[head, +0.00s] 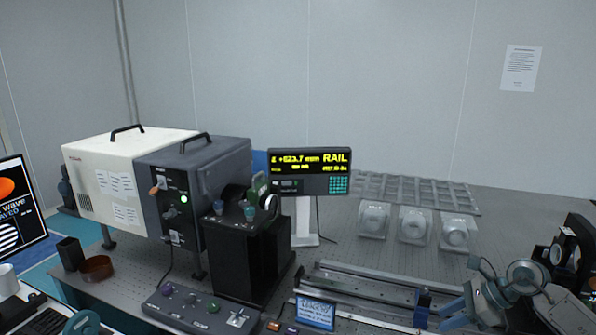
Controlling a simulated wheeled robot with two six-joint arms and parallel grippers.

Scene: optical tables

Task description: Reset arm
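My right arm comes in at the lower right, and its gripper (446,314) points left over the front of the optical table (350,250). Its two blue-grey fingers look apart, with nothing seen between them. The gripper is close to the right end of a long metal rail (375,290), near a small dark blue holder (422,308) on it. I cannot tell whether they touch. A teal-grey rounded piece at the bottom left edge may be part of my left arm; no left gripper shows.
A white and dark grey instrument box (110,185), a black block (240,255) and a display (310,172) stand left and centre. A control box (200,312) lies in front. Three round mounts (414,225) and a grey tray (420,190) are behind the rail. Black optics (565,250) crowd the right.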

